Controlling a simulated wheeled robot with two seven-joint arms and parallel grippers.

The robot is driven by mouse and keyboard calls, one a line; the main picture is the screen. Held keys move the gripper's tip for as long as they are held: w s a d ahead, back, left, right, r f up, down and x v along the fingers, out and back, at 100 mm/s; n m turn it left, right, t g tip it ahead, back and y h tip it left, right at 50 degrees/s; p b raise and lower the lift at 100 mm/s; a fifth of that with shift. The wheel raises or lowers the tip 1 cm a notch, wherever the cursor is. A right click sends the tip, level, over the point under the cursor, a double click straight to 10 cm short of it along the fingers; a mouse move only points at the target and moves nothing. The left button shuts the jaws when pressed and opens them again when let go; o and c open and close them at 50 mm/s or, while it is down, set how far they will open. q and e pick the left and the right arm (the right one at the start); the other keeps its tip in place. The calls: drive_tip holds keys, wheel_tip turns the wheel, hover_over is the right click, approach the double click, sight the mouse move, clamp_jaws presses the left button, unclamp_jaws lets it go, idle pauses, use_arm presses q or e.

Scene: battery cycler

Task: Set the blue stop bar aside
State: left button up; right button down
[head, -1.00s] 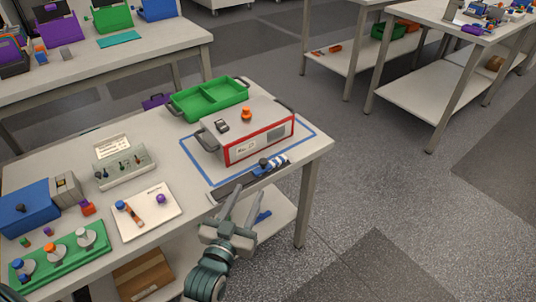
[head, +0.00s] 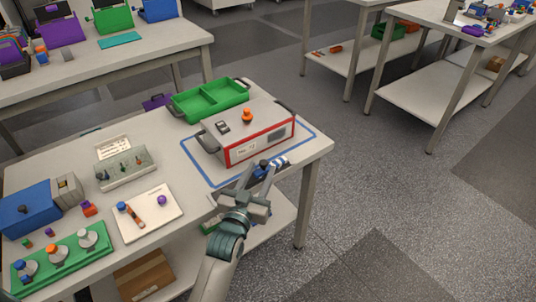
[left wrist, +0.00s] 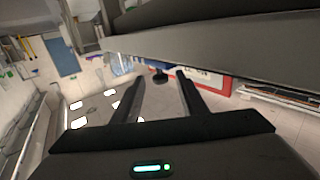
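The stop bar (head: 281,162), with blue and white stripes and a dark knob (head: 263,163), lies along the table's front edge before the red-framed grey cycler box (head: 260,137). My left gripper (head: 258,171) is at the bar and covers part of it; its fingers are spread, with the knob near their tips. In the left wrist view the dark knob (left wrist: 160,76) shows beyond and between the two open fingers (left wrist: 159,88), with nothing clamped. Whether a finger touches the knob cannot be told. My right gripper is not in view.
A blue outline (head: 200,172) is marked on the table around the box. A green tray (head: 208,100) stands behind it. A white board (head: 148,215), a grey case (head: 125,168) and a green rack (head: 62,262) stand to the left. Open floor lies to the right.

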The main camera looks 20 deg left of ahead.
sight(265, 161)
use_arm(q)
drive_tip(key=w, duration=0.7)
drive_tip(key=shift+w+d, duration=0.1)
drive_tip(key=shift+w, duration=0.25)
drive_tip(key=shift+c, duration=0.4)
clamp_jaws()
